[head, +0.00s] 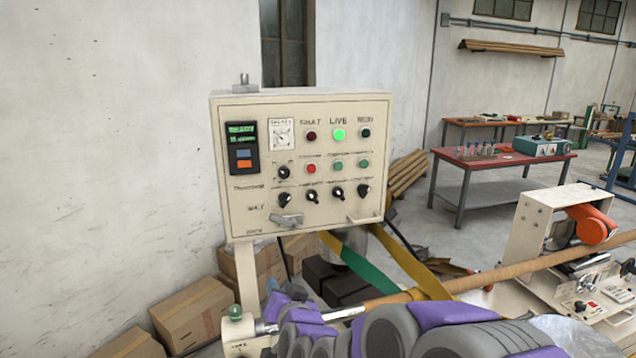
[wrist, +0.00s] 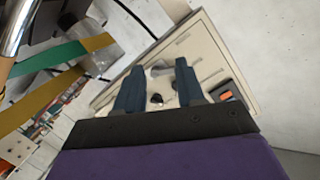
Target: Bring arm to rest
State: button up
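Beyond the fingers is the cream control panel (wrist: 215,55), seen tilted. In the head view the control panel (head: 300,165) stands upright on a post, with a green lamp lit under "LIVE", several knobs and buttons, and a small display. I cannot tell how far the fingers are from the panel.
Green and yellow bands (head: 360,268) run below the panel to a long brown tube (head: 530,268) on the winder (head: 560,225). Cardboard boxes (head: 192,312) sit on the floor at left. A red-topped table (head: 500,160) stands behind at right. Bare floor lies between the table and the winder.

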jog(key=s+d+f+n+g+h+b, duration=0.1)
jog(key=s+d+f+g, duration=0.45)
jog(key=s, duration=0.45)
jog(key=s+d+f+n+g+h+b, duration=0.2)
jog(key=s+d+f+g, duration=0.2)
jog(key=s+d, duration=0.45)
jog(key=s+d+f+g+h, duration=0.1)
jog(key=s+d+g, duration=0.2)
jog(key=s, duration=0.8)
jog(key=s+d+m+g+h+b, duration=0.1)
jog(key=s+d+g, duration=0.3)
jog(key=s, duration=0.8)
jog(key=shift+s+d+f+b, duration=0.3)
jog(key=shift+d+f, duration=0.1)
jog(key=shift+d, duration=0.35)
jog(key=shift+w, duration=0.1)
